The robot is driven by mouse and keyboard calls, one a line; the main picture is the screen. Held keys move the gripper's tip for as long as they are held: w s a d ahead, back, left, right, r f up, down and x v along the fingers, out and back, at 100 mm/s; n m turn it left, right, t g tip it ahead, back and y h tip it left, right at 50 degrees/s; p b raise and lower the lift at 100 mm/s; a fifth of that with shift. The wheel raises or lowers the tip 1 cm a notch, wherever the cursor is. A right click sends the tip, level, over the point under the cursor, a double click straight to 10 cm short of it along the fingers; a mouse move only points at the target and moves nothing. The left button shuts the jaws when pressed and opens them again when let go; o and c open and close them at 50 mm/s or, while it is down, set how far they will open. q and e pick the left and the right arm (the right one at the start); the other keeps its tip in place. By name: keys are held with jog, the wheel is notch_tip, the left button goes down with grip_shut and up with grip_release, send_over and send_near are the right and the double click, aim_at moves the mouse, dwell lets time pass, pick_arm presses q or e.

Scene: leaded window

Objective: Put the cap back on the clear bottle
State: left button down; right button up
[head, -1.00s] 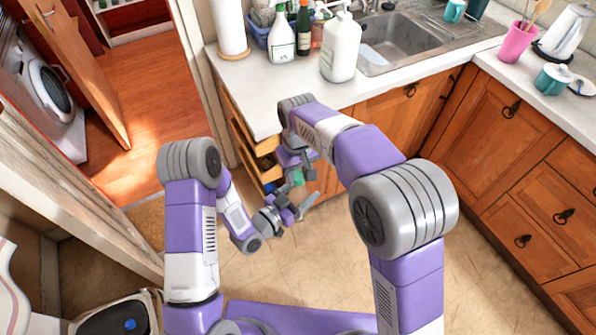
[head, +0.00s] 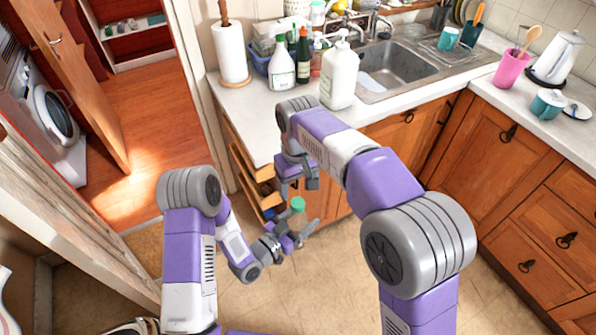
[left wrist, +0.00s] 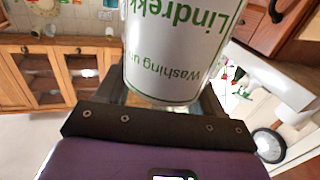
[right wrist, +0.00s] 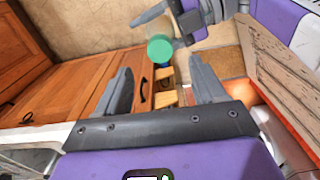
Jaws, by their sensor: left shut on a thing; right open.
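My left gripper (head: 292,238) is shut on the clear bottle (left wrist: 172,50), whose white label with green print fills the top middle of the left wrist view. The green cap (head: 297,204) is at the top of the held bottle, and it also shows as a round green disc in the right wrist view (right wrist: 160,48). I cannot tell whether it is fully seated. My right gripper (head: 298,182) is open and empty just above the cap, apart from it. Most of the bottle is hidden in the head view.
Open drawers (head: 262,190) stand behind the grippers, under the counter (head: 270,115). The floor (head: 330,280) below the grippers is clear.

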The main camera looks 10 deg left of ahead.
notch_tip(320, 180, up, 6)
jog(key=shift+f, duration=0.2)
dwell(0.4)
jog(key=w+d+f+m+y, duration=0.15)
jog(key=d+f, duration=0.25)
jog(key=f, duration=0.4)
jog(key=w+d+f+m+t, duration=0.1)
jog(key=w+d+f, duration=0.2)
jog(key=d+f, duration=0.35)
jog(key=w+d+f+m+y, duration=0.1)
jog(key=w+d+f, duration=0.1)
jog(key=f, duration=0.8)
jog(key=s+d+f+m, duration=0.2)
jog(key=s+f, duration=0.6)
jog(key=f, duration=0.3)
jog(key=s+f+m+y, duration=0.1)
jog(key=s+f+m, duration=0.1)
jog(key=s, duration=0.6)
jog(key=s+f+m, duration=0.2)
jog(key=s+f, duration=0.2)
jog(key=s, duration=0.4)
jog(key=shift+s+y, duration=0.35)
jog(key=shift+s, duration=0.05)
jog(key=shift+f, duration=0.1)
